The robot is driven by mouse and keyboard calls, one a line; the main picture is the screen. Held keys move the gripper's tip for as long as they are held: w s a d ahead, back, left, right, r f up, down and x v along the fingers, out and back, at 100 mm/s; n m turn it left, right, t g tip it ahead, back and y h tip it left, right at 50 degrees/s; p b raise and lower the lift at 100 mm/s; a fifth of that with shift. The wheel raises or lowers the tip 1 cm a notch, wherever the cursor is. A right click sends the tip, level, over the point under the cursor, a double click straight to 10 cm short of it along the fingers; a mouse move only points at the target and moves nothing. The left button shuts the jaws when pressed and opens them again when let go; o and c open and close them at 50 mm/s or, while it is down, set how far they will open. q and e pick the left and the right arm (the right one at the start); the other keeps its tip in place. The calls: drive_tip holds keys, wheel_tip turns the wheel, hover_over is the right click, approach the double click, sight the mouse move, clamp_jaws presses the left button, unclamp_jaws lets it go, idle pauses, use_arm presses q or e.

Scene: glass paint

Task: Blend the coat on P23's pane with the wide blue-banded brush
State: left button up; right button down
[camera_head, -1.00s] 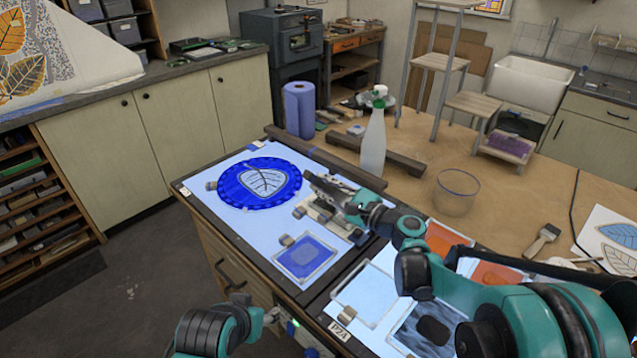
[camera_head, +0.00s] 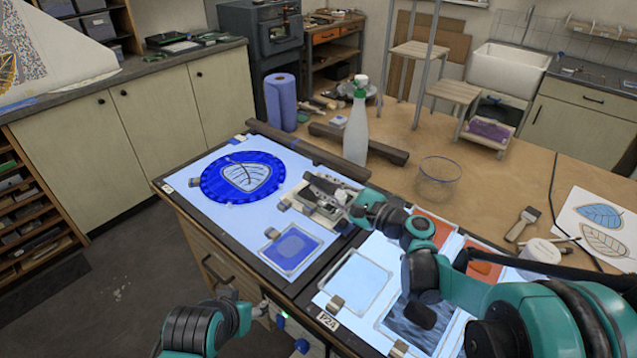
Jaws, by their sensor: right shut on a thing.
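My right gripper (camera_head: 318,184) hangs low over a small grey stand (camera_head: 312,206) on the left lit board (camera_head: 215,222). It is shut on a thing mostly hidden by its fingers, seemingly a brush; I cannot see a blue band. The left board carries a round deep-blue pane with a pale leaf (camera_head: 246,177) and a framed blue pane (camera_head: 291,249). The board's label (camera_head: 167,187) is too small to read. My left gripper (camera_head: 262,310) is low in front of the boards, and its fingers are unclear.
The right lit board, labelled P24 (camera_head: 327,321), holds a pale pane (camera_head: 359,283) and dark and orange panes.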

drive_tip(key=shift+v, duration=1.9)
drive_tip(key=w+d, duration=0.1)
drive_tip(key=w+r, duration=0.1)
drive_tip(key=w+d, duration=0.1)
drive_tip(key=w, duration=0.1)
drive_tip(key=shift+d+r+p, duration=0.15)
drive_tip(key=shift+d+p, duration=0.15)
drive_tip(key=shift+d, duration=0.05)
drive_tip(key=shift+f+b, duration=0.35)
drive_tip(key=shift+f, duration=0.05)
drive_tip(key=shift+f, duration=0.3)
drive_tip(key=shift+w+a, duration=0.1)
